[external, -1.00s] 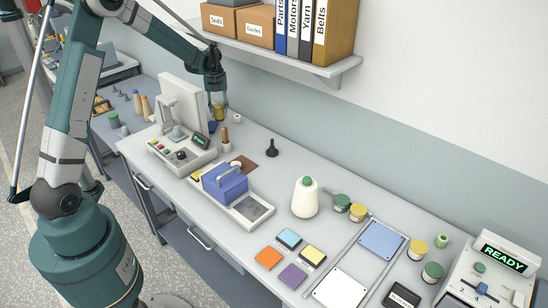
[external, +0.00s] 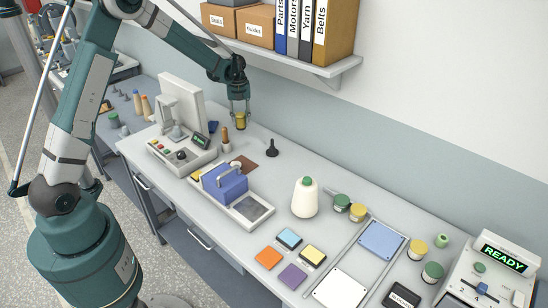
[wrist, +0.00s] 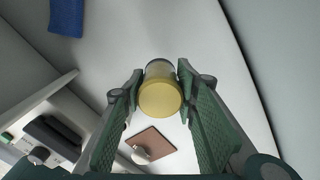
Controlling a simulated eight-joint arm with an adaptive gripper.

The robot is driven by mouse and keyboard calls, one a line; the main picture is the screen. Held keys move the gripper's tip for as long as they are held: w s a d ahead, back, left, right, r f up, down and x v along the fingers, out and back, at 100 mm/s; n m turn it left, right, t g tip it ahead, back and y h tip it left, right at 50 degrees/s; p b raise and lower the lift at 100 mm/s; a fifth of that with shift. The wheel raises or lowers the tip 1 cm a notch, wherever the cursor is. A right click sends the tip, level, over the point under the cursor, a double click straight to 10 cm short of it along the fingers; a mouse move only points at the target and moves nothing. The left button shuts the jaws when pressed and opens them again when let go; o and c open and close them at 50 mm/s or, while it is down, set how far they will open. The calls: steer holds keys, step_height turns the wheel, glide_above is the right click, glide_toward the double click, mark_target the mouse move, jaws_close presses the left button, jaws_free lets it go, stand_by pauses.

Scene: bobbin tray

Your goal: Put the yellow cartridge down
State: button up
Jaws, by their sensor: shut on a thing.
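The yellow cartridge (external: 241,122) is a short cylinder held upright between the fingers of my gripper (external: 240,113). In the wrist view, its round yellow face (wrist: 160,99) shows between the two green finger pads of my gripper (wrist: 160,85). The fingers are shut on its sides. In the external view it is in the air above the back of the bench, left of the black spindle stand (external: 272,148).
The blue block (external: 225,187) is nearer. Bare bench lies right of the spindle stand.

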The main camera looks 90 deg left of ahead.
mark_target(241, 127)
steer(key=shift+s+f, duration=0.1)
steer(key=shift+f, duration=2.25)
steer(key=shift+f, duration=0.15)
steer(key=o, duration=0.9)
steer(key=shift+o, duration=0.2)
steer(key=shift+r, duration=0.2)
steer(key=shift+r, duration=3.7)
